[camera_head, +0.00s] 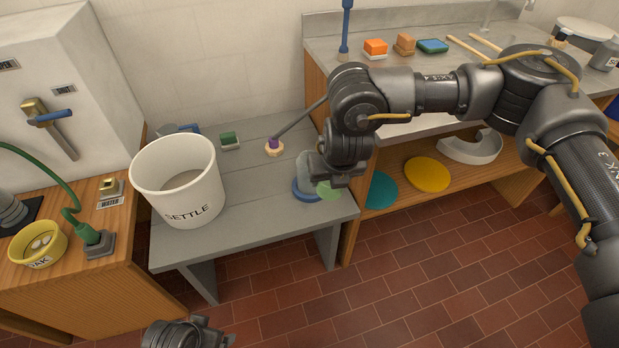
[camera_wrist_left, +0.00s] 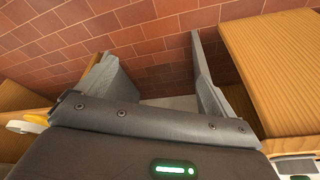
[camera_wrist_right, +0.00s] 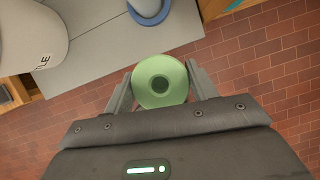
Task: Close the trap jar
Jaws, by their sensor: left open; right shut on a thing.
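A greyish, see-through jar with a blue ring at its foot (camera_head: 303,191) stands near the front right of the grey bench (camera_head: 235,213). Its body is partly hidden by my right gripper, and its blue-ringed part shows at the top of the right wrist view (camera_wrist_right: 152,16). My right gripper (camera_head: 330,186) is shut on a round pale green lid (camera_wrist_right: 160,82); the lid also shows in the head view (camera_head: 328,190). In the right wrist view the lid is apart from the jar, over the floor side of the bench edge. My left gripper (camera_wrist_left: 152,75) is open and empty, low over the floor.
A white bucket marked SETTLE (camera_head: 178,182) stands left on the bench. A purple-topped piece (camera_head: 274,146) and a green block (camera_head: 229,141) lie behind. A wooden shelf with teal (camera_head: 379,190) and yellow (camera_head: 427,174) discs is right. A yellow tub (camera_head: 38,244) sits far left.

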